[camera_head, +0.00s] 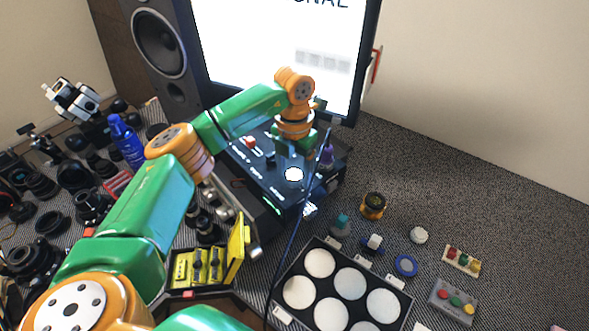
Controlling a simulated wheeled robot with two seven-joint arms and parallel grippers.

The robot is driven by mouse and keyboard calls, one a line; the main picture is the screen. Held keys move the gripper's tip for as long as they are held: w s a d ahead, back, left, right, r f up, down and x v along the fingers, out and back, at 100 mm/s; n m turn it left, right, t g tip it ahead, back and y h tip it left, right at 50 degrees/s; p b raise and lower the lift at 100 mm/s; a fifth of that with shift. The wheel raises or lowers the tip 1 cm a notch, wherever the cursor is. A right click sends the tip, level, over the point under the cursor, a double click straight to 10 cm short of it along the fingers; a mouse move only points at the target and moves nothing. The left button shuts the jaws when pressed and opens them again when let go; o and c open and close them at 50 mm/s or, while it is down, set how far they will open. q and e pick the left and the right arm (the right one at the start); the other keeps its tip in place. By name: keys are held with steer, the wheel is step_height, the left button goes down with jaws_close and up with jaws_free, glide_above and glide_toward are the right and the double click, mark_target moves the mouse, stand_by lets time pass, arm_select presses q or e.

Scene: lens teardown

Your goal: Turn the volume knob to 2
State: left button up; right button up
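A dark device with a sloped control panel (262,190) stands in front of the screen. Its panel carries small white markings, a red-topped part (250,142) and a bright white round disc (294,174). I cannot tell which part is the volume knob, nor read its setting. My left arm reaches across from the lower left, and my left gripper (296,148) points down over the back right part of the panel, just behind the white disc. Its fingers are small and partly hidden by the wrist, so their opening and any contact are unclear. My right gripper is out of view.
A black tray with white round pads (318,263) lies in front. An open yellow case (200,267) stands left of it. Small coloured parts, including a blue ring (405,265), lie right. Lenses and a blue bottle (125,140) crowd the left. The far right table is mostly clear.

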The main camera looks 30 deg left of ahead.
arm_select(q)
steer(key=shift+s+r, duration=0.1)
steer(key=shift+s, duration=0.05)
jaws_close()
steer(key=shift+m, duration=0.4)
steer(key=m, duration=1.1)
steer(key=shift+r, duration=0.1)
stand_by(0.3)
steer(key=shift+o, duration=1.3)
jaws_free()
